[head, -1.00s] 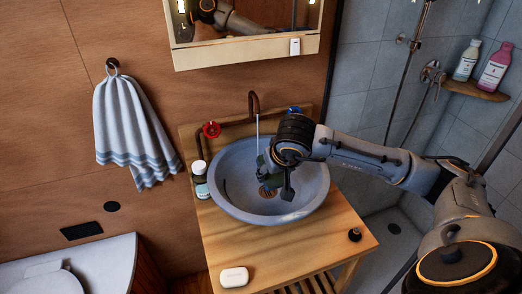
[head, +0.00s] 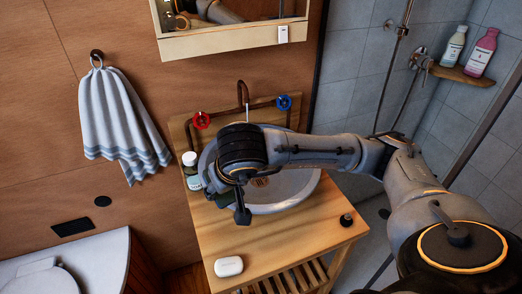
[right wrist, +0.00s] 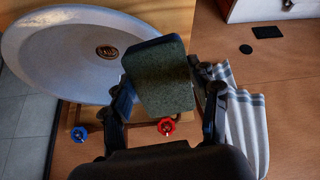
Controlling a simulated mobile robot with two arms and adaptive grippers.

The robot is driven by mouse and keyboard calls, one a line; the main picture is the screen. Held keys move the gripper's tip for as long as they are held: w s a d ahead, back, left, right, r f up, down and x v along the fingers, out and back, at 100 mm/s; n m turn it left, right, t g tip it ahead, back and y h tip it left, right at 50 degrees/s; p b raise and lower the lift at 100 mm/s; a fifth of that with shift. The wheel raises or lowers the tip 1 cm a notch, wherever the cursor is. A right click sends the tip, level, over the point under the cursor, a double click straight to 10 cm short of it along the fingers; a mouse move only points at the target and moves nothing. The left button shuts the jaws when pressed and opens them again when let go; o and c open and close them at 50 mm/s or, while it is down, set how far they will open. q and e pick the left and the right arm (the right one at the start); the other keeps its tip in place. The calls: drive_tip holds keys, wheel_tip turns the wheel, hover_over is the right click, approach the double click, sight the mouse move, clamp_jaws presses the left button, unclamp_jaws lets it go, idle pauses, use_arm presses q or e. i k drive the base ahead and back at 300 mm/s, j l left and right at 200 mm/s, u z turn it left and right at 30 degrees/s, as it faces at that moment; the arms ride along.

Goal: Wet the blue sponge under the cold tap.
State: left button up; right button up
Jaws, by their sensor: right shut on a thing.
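My right gripper (right wrist: 165,95) is shut on the sponge (right wrist: 160,85), which has a dark greenish face and a bluish edge. In the head view my right gripper (head: 240,208) is over the left front part of the basin, and I cannot make out the sponge there. The blue cold tap handle (head: 284,102) is right of the brown spout (head: 243,92); the red handle (head: 202,120) is left. A thin water stream (head: 248,113) falls from the spout, its lower part hidden by my arm. My left gripper is not in view.
The round grey basin (head: 300,190) stands on a wooden counter (head: 285,238). A striped towel (head: 120,120) hangs left.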

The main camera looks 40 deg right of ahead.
sight(284, 102)
drive_tip(key=k+j+z, duration=0.1)
drive_tip(key=z, duration=1.2)
